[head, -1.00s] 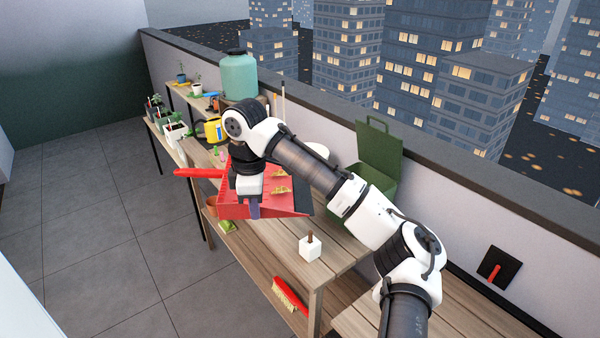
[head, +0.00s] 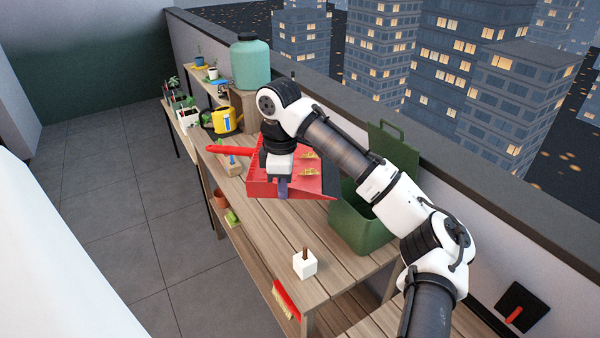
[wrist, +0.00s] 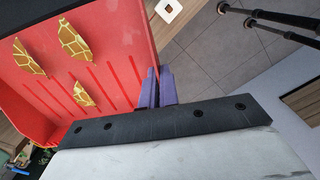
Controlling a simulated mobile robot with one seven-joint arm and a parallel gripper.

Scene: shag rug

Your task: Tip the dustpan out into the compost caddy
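The red dustpan (head: 320,182) is over the workbench, its handle (head: 225,150) pointing left and its lip toward the right. Yellow patterned leaves lie in it; the wrist view shows three, one of them a leaf (wrist: 73,38) near the middle of the pan (wrist: 118,45). My gripper (head: 283,188) has its purple fingers (wrist: 158,88) closed at the pan's near side wall. The green compost caddy (head: 362,222) stands on the bench to the right of the dustpan, its lid (head: 393,150) raised. My arm hides part of the caddy and its opening.
A white block with a brown peg (head: 305,264) stands on the near bench end. A red brush (head: 286,299) is below it. A yellow watering can (head: 224,121), a teal container (head: 250,62) and potted plants are farther back. A parapet wall runs behind the bench.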

